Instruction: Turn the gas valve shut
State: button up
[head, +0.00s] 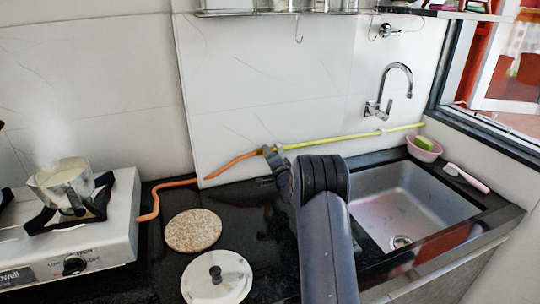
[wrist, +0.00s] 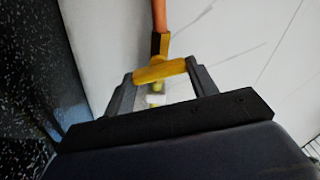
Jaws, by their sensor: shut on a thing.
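The gas valve has a yellow handle (wrist: 160,71), clear in the wrist view. It sits between my gripper's (wrist: 160,80) two dark fingers, which are shut on its ends. The handle lies crosswise to the line of the orange hose (wrist: 159,15), slightly tilted. A yellow fitting shows just behind it. In the head view my gripper (head: 271,154) is at the wall, where the orange hose (head: 180,183) meets the yellow gas pipe (head: 345,136). My gripper and arm hide most of the valve there.
A steaming pot (head: 64,185) stands on the gas stove (head: 85,245) at left. A round cork mat (head: 193,230) and a metal lid (head: 217,276) lie on the black counter. The sink (head: 405,205), tap (head: 388,95) and pink bowl (head: 423,150) are at right.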

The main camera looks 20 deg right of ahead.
jog(key=shift+f+m+p, duration=0.1)
jog(key=shift+m+p, duration=0.35)
jog(key=shift+m, duration=1.75)
jog(key=o, duration=1)
jog(key=shift+a, duration=0.1)
jog(key=shift+s, duration=0.1)
jog(key=s+b, duration=0.1)
jog(key=s, duration=0.9)
jog(key=shift+s, duration=0.3)
jog(key=shift+w, duration=0.15)
